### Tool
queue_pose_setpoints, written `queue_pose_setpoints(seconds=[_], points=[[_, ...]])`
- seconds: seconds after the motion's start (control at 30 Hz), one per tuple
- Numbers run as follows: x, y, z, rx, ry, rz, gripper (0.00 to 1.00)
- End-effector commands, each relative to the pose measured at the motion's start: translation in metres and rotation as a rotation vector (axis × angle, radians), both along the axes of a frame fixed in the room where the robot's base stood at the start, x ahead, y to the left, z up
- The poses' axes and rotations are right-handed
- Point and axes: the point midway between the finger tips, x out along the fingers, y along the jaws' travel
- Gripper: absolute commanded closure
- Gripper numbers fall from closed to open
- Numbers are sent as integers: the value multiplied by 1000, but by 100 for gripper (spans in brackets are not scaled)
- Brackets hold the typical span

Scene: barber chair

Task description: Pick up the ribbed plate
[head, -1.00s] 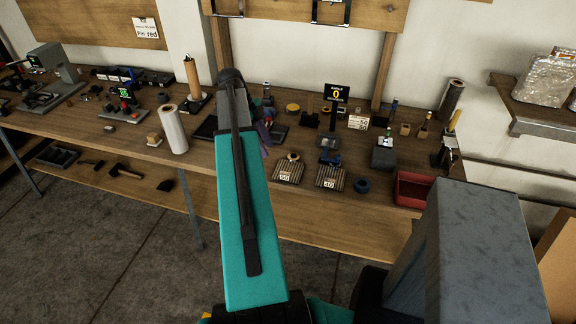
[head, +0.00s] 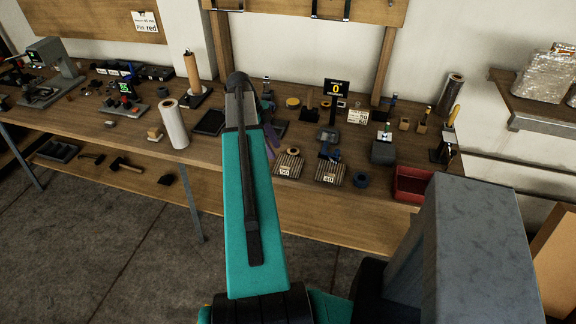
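Two small ribbed plates lie side by side near the front of the workbench (head: 110,127) in the head view. The left ribbed plate (head: 288,166) has a label that seems to read 50, with a small ring-like thing at its back edge. The right ribbed plate (head: 331,173) has a label that seems to read 40, with a blue thing at its back edge. Both stand apart from my arm. My teal and black forearm reaches over the bench to their left. Teal and purple parts show beside its far end; I cannot make out the fingertips.
A red bin (head: 411,184) stands right of the plates, with a dark blue ring (head: 361,179) between. A black sign showing 0 (head: 337,88) stands behind. A white roll (head: 173,124) and a dark flat pad (head: 210,122) are to the left. The bench front edge is clear.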

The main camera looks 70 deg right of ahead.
Motion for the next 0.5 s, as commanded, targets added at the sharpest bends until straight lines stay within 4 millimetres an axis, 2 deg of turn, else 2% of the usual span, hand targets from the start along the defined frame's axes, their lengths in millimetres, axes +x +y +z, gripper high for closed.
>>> queue_pose_setpoints(seconds=[0.3, 0.5], points=[[-12, 0, -29, 1, 0, 1, 64], [-17, -1, -40, 0, 0, 0, 64]])
